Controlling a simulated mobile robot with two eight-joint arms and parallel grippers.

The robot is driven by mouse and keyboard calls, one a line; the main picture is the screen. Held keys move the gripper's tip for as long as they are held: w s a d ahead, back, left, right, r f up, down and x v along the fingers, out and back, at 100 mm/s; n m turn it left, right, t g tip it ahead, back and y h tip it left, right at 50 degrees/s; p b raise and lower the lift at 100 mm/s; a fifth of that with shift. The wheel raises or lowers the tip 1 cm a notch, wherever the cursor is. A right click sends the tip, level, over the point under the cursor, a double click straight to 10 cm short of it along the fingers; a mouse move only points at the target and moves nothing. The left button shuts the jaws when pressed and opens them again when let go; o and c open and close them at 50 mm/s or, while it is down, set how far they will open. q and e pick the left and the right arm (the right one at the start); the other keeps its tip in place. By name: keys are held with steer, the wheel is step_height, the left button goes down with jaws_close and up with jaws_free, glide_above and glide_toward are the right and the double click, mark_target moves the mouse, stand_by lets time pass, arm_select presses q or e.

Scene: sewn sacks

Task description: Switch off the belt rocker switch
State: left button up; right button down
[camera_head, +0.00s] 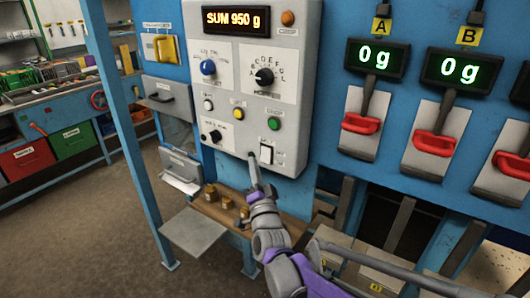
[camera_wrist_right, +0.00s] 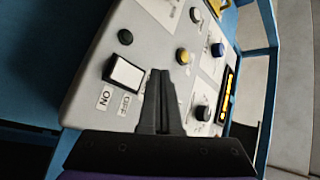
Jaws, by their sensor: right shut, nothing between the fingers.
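The belt rocker switch (camera_head: 266,153) is a white rocker in a dark frame at the lower right of the grey control panel (camera_head: 228,128). In the right wrist view the rocker (camera_wrist_right: 126,72) shows large and tilted, with ON and OFF labels beside it. My right gripper (camera_head: 253,158) is shut and empty, its tips just left of the rocker in the head view. In the right wrist view the shut fingers (camera_wrist_right: 160,77) are beside the rocker's right side. I cannot tell whether they touch the panel. My left gripper is not in view.
A green button (camera_head: 274,124) and a yellow button (camera_head: 239,114) sit above the switch. A black knob (camera_head: 214,136) is to its left. Several small brown weights stand on the wooden shelf (camera_head: 208,208) below. Red handles (camera_head: 361,124) hang at the right under displays reading 0 g.

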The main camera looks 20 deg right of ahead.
steer(key=shift+s+a+f, duration=0.1)
steer(key=shift+s+a, duration=0.55)
steer(key=shift+a, duration=0.15)
steer(key=s+f+n+g, duration=0.4)
steer(key=s+f, duration=0.4)
steer(key=s, duration=0.3)
steer(key=s+d+f+n+g+y, duration=0.1)
steer(key=s+f+n+g, duration=0.3)
steer(key=s, duration=0.7)
steer(key=s+f+n+g+y, duration=0.1)
steer(key=s+f+n+g, duration=0.2)
steer(key=s+f+g, duration=0.5)
steer(key=s+f, duration=0.3)
steer(key=shift+s+d+f+n, duration=0.15)
steer(key=shift+d+f+n, duration=0.05)
steer(key=shift+f+n, duration=0.2)
